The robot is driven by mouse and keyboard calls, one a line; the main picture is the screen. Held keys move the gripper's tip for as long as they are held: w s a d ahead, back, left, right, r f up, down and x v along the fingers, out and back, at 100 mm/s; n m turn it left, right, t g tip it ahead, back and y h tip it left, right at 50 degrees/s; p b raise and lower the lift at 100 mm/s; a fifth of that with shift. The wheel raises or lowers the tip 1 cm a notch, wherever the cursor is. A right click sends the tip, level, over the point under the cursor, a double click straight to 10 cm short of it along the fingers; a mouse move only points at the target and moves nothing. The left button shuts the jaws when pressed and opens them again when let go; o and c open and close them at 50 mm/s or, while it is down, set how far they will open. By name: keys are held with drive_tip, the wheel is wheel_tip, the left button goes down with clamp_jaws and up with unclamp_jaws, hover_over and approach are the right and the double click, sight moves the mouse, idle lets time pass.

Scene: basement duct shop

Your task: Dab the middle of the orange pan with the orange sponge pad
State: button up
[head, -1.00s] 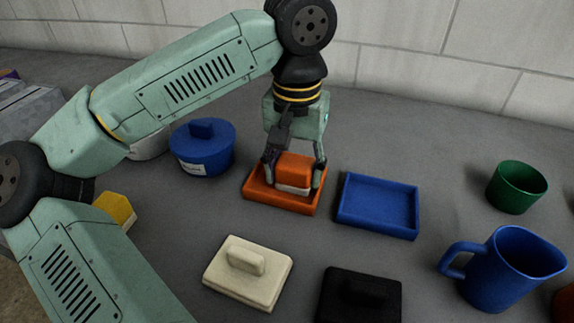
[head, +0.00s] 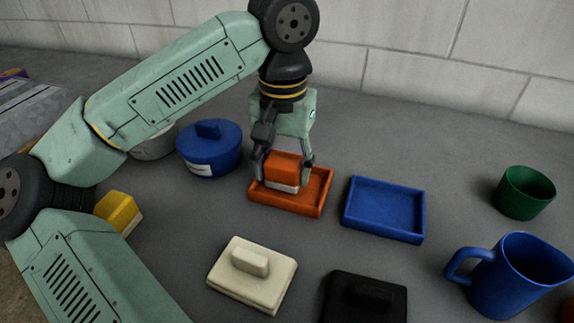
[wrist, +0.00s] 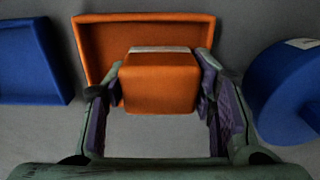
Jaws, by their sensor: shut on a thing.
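The orange pan (head: 318,200) lies flat on the grey bench, left of a blue pan. My gripper (head: 284,180) is shut on the orange sponge pad (head: 285,167), an orange block with a pale underside. The pad is upright over the back left part of the pan; I cannot tell whether it touches the floor. In the wrist view the gripper (wrist: 160,82) has a finger on each side of the pad (wrist: 160,85). The pad covers part of the pan's lower rim there, and the rest of the pan (wrist: 145,30) shows beyond it.
The blue pan (head: 385,210) is close on the right, a blue lidded pot (head: 210,155) on the left. A blue jug (head: 510,275) and green cup (head: 525,192) stand at right.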

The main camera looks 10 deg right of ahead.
drive_tip(key=shift+s+d, duration=0.45)
drive_tip(key=shift+d, duration=0.2)
drive_tip(key=shift+s+d, duration=0.4)
drive_tip(key=shift+d, duration=0.25)
drive_tip(key=shift+w+a, duration=0.45)
drive_tip(key=shift+a, duration=0.2)
drive_tip(key=shift+w+a, duration=0.45)
drive_tip(key=shift+a, duration=0.2)
drive_tip(key=shift+d+b, duration=0.1)
drive_tip(key=shift+b, duration=0.2)
drive_tip(key=shift+s+d, duration=0.45)
drive_tip(key=shift+d, duration=0.1)
